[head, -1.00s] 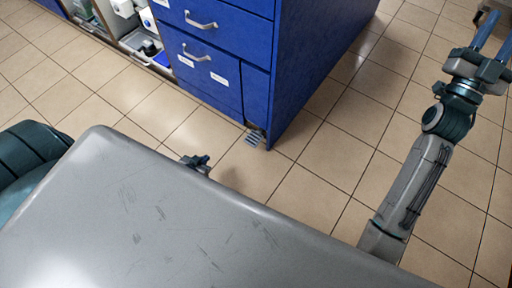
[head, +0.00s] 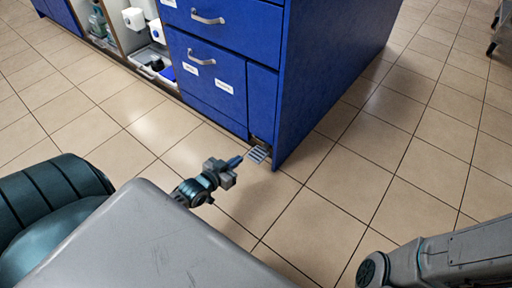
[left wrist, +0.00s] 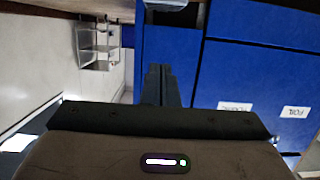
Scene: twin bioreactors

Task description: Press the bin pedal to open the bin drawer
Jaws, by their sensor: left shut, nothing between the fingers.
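The bin pedal (head: 258,154) is a small ribbed grey plate low at the foot of the blue cabinet, near its corner. The labelled lower drawer front (head: 207,92) above it is closed; it also shows in the left wrist view (left wrist: 258,85). My left gripper (head: 236,161) is shut and empty, its fingertips just left of the pedal in the head view. I cannot tell whether they touch it. In the left wrist view the shut fingers (left wrist: 160,85) point toward the blue cabinet; the pedal is not visible there. My right gripper is out of view.
The blue cabinet's side panel (head: 330,70) runs back from the corner. An open bay with bottles and a white tray (head: 155,68) is at the left. Tiled floor (head: 390,150) is clear to the right and in front.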

